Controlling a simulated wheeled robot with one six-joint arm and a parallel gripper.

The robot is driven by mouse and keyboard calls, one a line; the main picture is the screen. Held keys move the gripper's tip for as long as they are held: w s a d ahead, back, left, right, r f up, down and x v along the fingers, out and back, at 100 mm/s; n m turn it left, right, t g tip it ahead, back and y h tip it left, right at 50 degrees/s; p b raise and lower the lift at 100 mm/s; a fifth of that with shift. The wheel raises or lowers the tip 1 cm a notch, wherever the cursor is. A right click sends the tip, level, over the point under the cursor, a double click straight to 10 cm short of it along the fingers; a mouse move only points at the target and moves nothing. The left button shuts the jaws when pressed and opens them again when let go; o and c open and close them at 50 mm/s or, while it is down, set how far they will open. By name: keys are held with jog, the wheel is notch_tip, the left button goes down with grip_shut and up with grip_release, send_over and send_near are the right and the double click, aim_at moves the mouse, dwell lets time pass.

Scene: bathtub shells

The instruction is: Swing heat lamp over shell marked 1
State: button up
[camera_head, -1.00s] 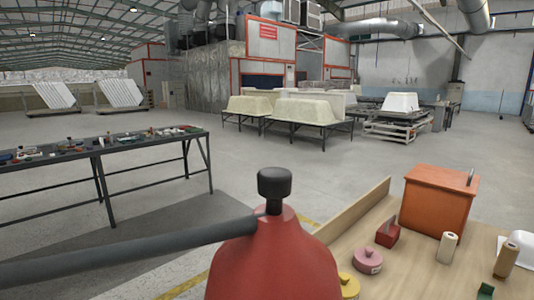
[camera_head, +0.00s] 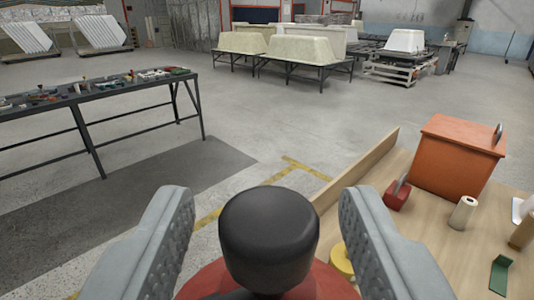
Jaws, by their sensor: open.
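A black knob (camera_head: 268,238) tops a red rounded housing (camera_head: 330,287), which looks like the heat lamp's head. My gripper (camera_head: 268,195) is open, with one grey padded finger on each side of the knob. Gaps show between the knob and both fingers. The lamp's dark bar is mostly hidden behind the knob, low in view. Pale bathtub shells stand upside down on dark frames at the back: one at left (camera_head: 243,43), one in front (camera_head: 299,52), and a white one (camera_head: 404,41) at right. No number is readable on any of them.
A dark table (camera_head: 90,92) with small tools stands at left. At right, a wooden bench (camera_head: 415,240) holds an orange box (camera_head: 455,155), a red object (camera_head: 397,194), a beige roll (camera_head: 463,212) and a yellow disc (camera_head: 341,260). The floor between is clear.

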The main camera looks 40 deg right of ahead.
jog(key=shift+x, duration=0.8)
grip_shut()
jog(key=shift+s, duration=0.15)
